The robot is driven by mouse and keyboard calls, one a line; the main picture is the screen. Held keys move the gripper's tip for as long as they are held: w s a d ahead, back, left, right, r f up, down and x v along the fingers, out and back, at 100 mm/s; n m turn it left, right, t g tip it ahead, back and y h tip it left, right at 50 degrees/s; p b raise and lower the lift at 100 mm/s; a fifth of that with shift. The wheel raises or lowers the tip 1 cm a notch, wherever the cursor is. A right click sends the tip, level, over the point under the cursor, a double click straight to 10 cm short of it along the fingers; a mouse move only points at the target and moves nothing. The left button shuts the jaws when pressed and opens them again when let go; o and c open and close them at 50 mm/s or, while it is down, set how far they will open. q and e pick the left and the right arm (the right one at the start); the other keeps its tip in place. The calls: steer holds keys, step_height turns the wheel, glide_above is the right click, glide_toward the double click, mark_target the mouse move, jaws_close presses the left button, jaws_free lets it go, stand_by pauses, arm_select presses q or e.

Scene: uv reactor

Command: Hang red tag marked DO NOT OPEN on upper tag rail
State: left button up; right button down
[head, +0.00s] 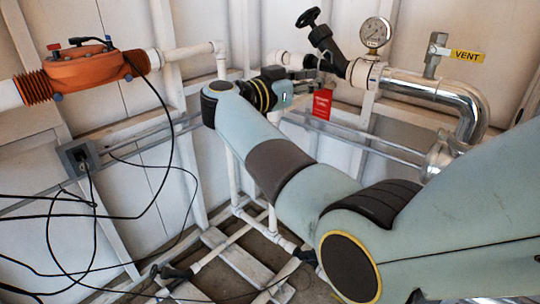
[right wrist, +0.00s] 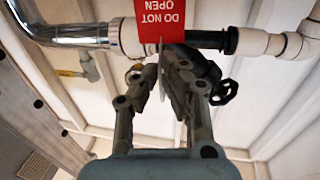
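The red tag (head: 322,104) with white lettering hangs just below and right of my right gripper (head: 312,76) in the head view. In the right wrist view the tag (right wrist: 160,20) reads DO NOT OPEN upside down, in front of the piping. My right gripper (right wrist: 164,75) has its fingertips close together around a thin pale strip that meets the tag's edge, so it looks shut on the tag. Grey rails (head: 385,152) run along the wall behind and below the tag; I cannot tell which is the upper tag rail. My left gripper is not in view.
A pressure gauge (head: 375,32), a dark valve handle (head: 308,17) and a yellow VENT label (head: 466,56) sit on the piping close to the right gripper. A chrome pipe (head: 440,92) bends down at right. An orange unit (head: 90,68) and loose black cables are at left.

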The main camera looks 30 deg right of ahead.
stand_by(0.3)
steer(key=shift+f+b, duration=0.75)
steer(key=shift+f, duration=0.05)
